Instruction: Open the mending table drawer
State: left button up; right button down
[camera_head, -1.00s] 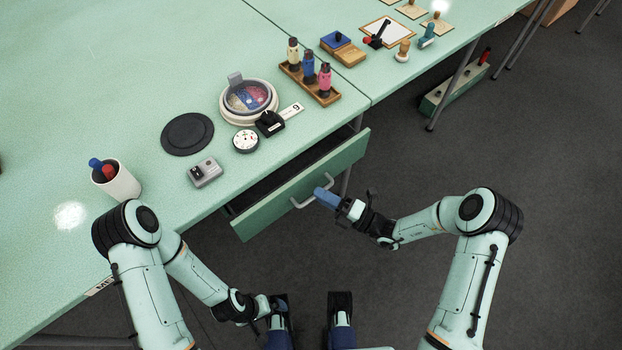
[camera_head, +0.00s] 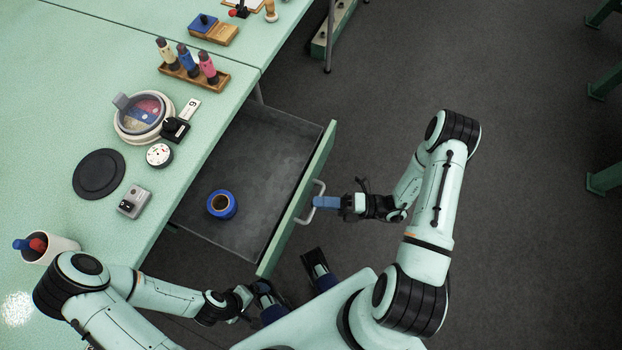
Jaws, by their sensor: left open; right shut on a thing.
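The mending table (camera_head: 60,100) has a green top and fills the left of the view. Its drawer (camera_head: 262,145) is pulled well out, with its dark grey inside showing. The green drawer front (camera_head: 297,205) carries a pale bar handle (camera_head: 313,200). My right gripper (camera_head: 322,202) is shut on the handle, its blue fingers partly covering it. My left gripper (camera_head: 262,292) is open and empty, low in the view, just in front of the drawer's near corner.
On the table stand a wooden rack of bottles (camera_head: 190,66), a round bowl (camera_head: 143,117), a black disc (camera_head: 99,175), a grey box (camera_head: 134,202) and a white cup (camera_head: 50,246). Dark floor (camera_head: 400,60) right of the drawer is clear.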

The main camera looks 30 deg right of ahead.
jog(key=shift+s+d, duration=0.15)
jog(key=shift+s, duration=0.05)
jog(key=c, duration=1.2)
grip_release()
jog(key=shift+o, duration=0.2)
jog(key=b+v, duration=0.1)
jog(key=v, duration=1.2)
jog(key=shift+d, duration=0.2)
jog(key=shift+s+r, duration=0.1)
